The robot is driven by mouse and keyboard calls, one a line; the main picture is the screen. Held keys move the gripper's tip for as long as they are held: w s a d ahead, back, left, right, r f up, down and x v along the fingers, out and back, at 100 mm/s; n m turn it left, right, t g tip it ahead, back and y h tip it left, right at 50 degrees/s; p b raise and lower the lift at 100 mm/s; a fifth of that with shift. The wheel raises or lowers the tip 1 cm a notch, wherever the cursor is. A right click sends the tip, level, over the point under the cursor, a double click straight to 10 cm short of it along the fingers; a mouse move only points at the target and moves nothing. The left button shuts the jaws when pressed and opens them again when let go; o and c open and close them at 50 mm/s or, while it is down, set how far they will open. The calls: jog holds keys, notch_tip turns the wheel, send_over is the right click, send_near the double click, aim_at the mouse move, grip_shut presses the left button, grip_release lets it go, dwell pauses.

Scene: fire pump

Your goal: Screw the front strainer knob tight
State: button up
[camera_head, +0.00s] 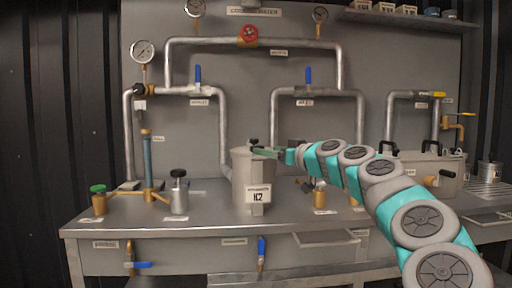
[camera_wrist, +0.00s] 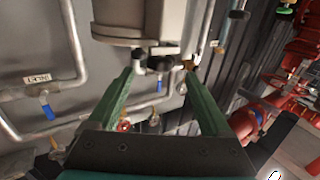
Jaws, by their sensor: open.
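The strainer, a grey metal pot labelled K2 (camera_head: 242,181), stands upright near the front middle of the bench. A small black knob (camera_head: 254,142) shows at its top. My gripper (camera_head: 264,153) is at the top of the pot, reaching in from the right. In the wrist view the pot (camera_wrist: 120,18) hangs in from the top edge. A dark knob (camera_wrist: 160,63) sits between the tips of my open green fingers (camera_wrist: 160,76). I see a gap on both sides, and no clear contact.
A silver cylinder with a black knob (camera_head: 179,193) and a brass fitting with a green cap (camera_head: 98,200) stand left on the bench (camera_head: 135,230). Pipes with blue levers (camera_head: 197,76) run behind. A grey box (camera_head: 418,172) is at right.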

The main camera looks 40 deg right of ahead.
jog(key=shift+w+p, duration=0.6)
jog(key=shift+w, duration=2.95)
grip_shut()
